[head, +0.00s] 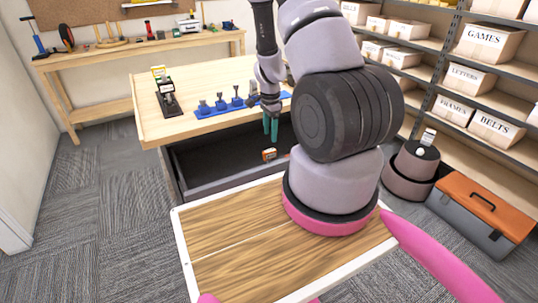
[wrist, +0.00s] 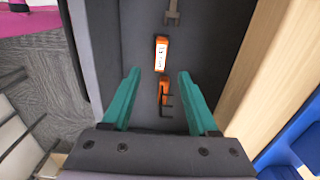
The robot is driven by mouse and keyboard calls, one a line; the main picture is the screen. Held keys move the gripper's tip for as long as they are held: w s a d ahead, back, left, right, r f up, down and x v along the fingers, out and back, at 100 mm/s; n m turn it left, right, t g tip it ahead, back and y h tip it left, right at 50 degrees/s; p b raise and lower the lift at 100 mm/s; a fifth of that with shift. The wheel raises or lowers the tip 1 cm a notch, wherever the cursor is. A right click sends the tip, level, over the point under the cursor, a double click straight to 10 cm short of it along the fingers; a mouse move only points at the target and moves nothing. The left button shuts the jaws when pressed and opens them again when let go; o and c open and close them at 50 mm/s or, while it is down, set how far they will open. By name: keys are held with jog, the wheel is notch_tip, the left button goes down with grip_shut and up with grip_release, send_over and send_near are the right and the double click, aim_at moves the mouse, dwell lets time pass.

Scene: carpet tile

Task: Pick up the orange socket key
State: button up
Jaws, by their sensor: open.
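In the wrist view an orange piece with thin black bent bars (wrist: 164,93), which looks like the orange socket key, lies on the dark floor of the open drawer. It is between and below the teal fingers of my gripper (wrist: 158,73), apart from both. My gripper is open and empty. In the head view my gripper (head: 270,127) points down over the drawer, partly hidden by my own arm. The key cannot be made out clearly in the head view.
An orange item with a white label (wrist: 161,54) lies just beyond the key; a small orange item (head: 269,154) shows in the drawer in the head view. A grey wrench-like tool (wrist: 173,14) lies farther on. The drawer (head: 215,178) is under the wooden workbench (head: 200,127), whose edge is close.

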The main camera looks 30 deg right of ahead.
aim_at(270, 150)
notch_tip(270, 150, down, 10)
jog(key=shift+r, duration=0.25)
jog(key=shift+c, duration=0.3)
grip_shut()
dwell(1.3)
